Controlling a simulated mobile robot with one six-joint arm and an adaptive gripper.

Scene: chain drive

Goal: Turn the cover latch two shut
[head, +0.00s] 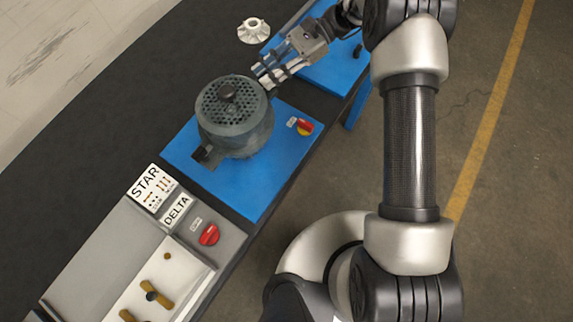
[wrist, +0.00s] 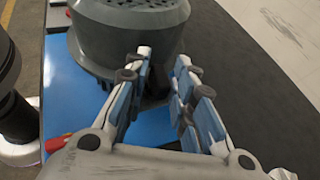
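A grey round motor housing (head: 236,118) with a perforated cover and a dark knob on top stands on a blue mat (head: 240,185). My gripper (head: 264,76) is at its upper right side. In the wrist view the fingers of my gripper (wrist: 163,58) are apart and point at the lower side of the housing (wrist: 130,30). A dark part (wrist: 158,84) shows between the fingers; I cannot tell whether it is cover latch two or whether a finger touches it. A black block (head: 206,156) sticks out at the housing's lower left. No label marks which latch is which.
A red and yellow switch (head: 304,127) sits on the mat right of the housing. A white flanged part (head: 254,31) stands behind my gripper. STAR (head: 146,183) and DELTA (head: 177,209) signs and a red knob (head: 209,234) are at the lower left. Black bench top is free left of the housing.

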